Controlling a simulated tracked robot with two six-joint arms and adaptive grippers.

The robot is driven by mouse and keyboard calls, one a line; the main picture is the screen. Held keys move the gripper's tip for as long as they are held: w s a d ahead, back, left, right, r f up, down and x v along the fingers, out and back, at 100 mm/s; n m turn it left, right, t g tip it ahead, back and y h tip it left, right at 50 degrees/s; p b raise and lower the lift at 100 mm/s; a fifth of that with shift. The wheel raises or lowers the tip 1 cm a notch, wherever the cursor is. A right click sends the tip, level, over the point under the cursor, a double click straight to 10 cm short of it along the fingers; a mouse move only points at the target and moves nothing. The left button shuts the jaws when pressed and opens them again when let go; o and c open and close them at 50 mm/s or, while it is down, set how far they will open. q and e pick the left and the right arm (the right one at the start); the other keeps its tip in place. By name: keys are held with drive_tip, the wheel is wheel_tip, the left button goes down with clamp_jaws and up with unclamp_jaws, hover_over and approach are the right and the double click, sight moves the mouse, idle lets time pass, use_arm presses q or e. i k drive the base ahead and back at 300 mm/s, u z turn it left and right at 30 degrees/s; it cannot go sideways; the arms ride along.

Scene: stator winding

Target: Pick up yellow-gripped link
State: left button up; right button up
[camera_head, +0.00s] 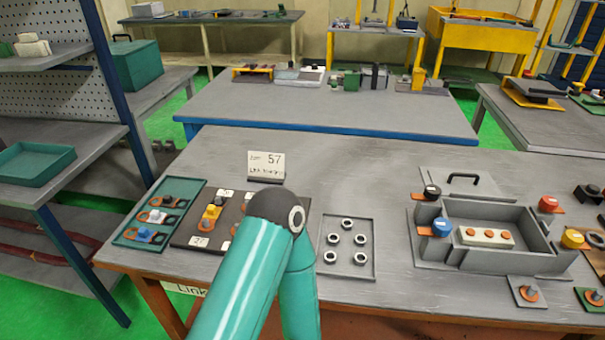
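A link with a yellow grip (211,212) and an orange end lies on a dark board (185,237) at the left of the table. My teal arm (268,235) rises from the bottom edge, bends at a dark elbow and comes back down. It hides the right part of the dark board. Neither gripper shows, so what they hold cannot be seen. Links with black (167,201), white (155,216) and blue (145,234) grips lie in a green tray (192,185) left of the board.
A grey tray (332,268) with several nuts lies right of my arm. A grey open box (489,258) holding a white block with orange caps stands further right, with coloured knobs around it. A sign (266,165) stands behind the board. The table middle behind the trays is clear.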

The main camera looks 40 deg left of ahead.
sight(213, 210)
drive_tip(key=z, duration=1.3)
drive_tip(key=i, duration=0.15)
drive_tip(key=u, duration=3.05)
drive_tip(key=k, duration=0.85)
drive_tip(key=u, duration=0.25)
drive_tip(key=i, duration=0.85)
drive_tip(key=z, duration=0.1)
